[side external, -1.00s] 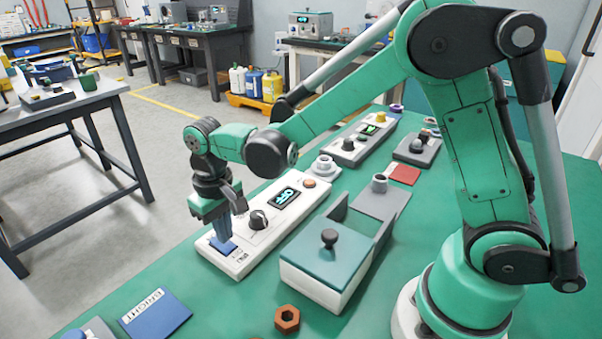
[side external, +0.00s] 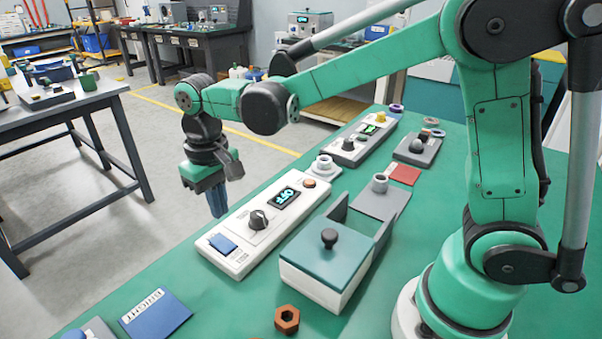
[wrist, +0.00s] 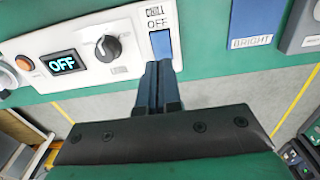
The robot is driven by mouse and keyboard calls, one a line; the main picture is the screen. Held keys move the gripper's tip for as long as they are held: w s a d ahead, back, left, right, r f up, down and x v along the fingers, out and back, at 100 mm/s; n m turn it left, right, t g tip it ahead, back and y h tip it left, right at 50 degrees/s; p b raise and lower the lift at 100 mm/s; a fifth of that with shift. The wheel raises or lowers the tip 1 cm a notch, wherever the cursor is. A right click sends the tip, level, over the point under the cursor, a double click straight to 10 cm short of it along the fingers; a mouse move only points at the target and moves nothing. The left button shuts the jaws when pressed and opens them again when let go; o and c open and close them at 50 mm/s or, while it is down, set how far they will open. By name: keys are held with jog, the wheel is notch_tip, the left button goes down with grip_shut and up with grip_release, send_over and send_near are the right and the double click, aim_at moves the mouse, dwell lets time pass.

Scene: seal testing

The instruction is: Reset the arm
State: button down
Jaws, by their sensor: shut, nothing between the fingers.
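My gripper (side external: 217,203) is shut and empty, its blue fingers pointing down. In the side external view it hangs above and beyond the far edge of a white control panel. The panel (side external: 238,262) has a blue switch (side external: 222,243), a black knob (side external: 257,219), a display (side external: 286,197) reading OFF and an orange button (side external: 309,183). In the wrist view the closed fingers (wrist: 159,66) appear just below the blue switch (wrist: 161,44), which has CHILL and OFF printed beside it. The display (wrist: 62,64) also reads OFF there.
A white box with a teal lid (side external: 327,249) stands in front of the panel. A blue BRIGHT plate (side external: 155,313) and an orange hex nut (side external: 287,319) lie near the front. A second panel (side external: 362,139) with a yellow knob stands farther back.

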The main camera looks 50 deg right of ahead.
jog(key=s+d+r+t, duration=0.3)
jog(key=s+d+t, duration=0.4)
jog(key=s, duration=0.1)
jog(key=shift+s+d+r, duration=0.2)
jog(key=shift+s+d, duration=0.05)
jog(key=shift+d, duration=0.15)
dwell(0.6)
